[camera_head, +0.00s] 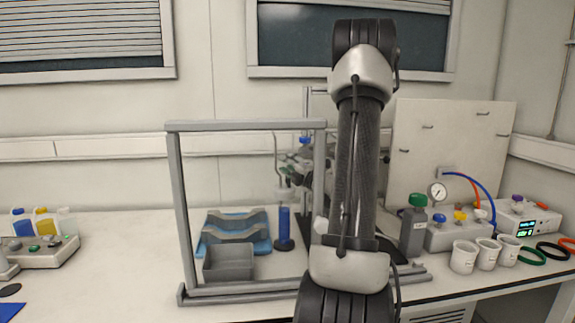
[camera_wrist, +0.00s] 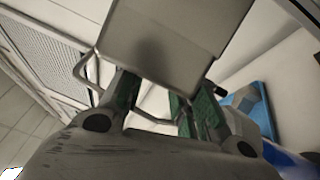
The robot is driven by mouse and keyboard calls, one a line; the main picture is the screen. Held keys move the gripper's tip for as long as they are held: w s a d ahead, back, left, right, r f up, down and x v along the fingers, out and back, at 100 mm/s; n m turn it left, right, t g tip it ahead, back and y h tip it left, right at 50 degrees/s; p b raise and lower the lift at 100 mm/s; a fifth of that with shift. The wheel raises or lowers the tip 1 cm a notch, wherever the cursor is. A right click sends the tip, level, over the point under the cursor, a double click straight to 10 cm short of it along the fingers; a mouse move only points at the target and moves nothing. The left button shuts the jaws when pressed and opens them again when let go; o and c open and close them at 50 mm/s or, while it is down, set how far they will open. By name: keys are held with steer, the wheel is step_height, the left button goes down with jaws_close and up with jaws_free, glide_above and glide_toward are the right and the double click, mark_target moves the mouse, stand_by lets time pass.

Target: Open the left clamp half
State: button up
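In the wrist view a large plain grey block (camera_wrist: 165,40) fills the top middle, just beyond my fingers. It may be part of the clamp, but I cannot tell which half. A thin bent metal bar (camera_wrist: 84,70) shows at its left and seems to continue behind or between the fingers. My gripper (camera_wrist: 160,103) has two green-padded fingers set apart, with a pale gap between them. I see no firm contact with the block or bar. In the head view my arm covers my gripper and whatever is in front of it, and I cannot make out the left clamp half there.
A grey frame (camera_head: 175,200) stands on the bench, with a grey bin (camera_head: 229,263), a blue tray (camera_head: 262,243) and a blue cylinder (camera_head: 284,228) inside or behind it. At right are a gauge unit (camera_head: 455,237) with hoses and white beakers (camera_head: 464,257).

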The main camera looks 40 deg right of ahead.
steer(key=shift+d+r+h, duration=0.3)
steer(key=shift+d+r, duration=0.05)
steer(key=shift+d, duration=0.45)
steer(key=s+a+f, duration=0.2)
steer(key=s+a, duration=0.1)
steer(key=s, duration=0.9)
steer(key=shift+c, duration=0.4)
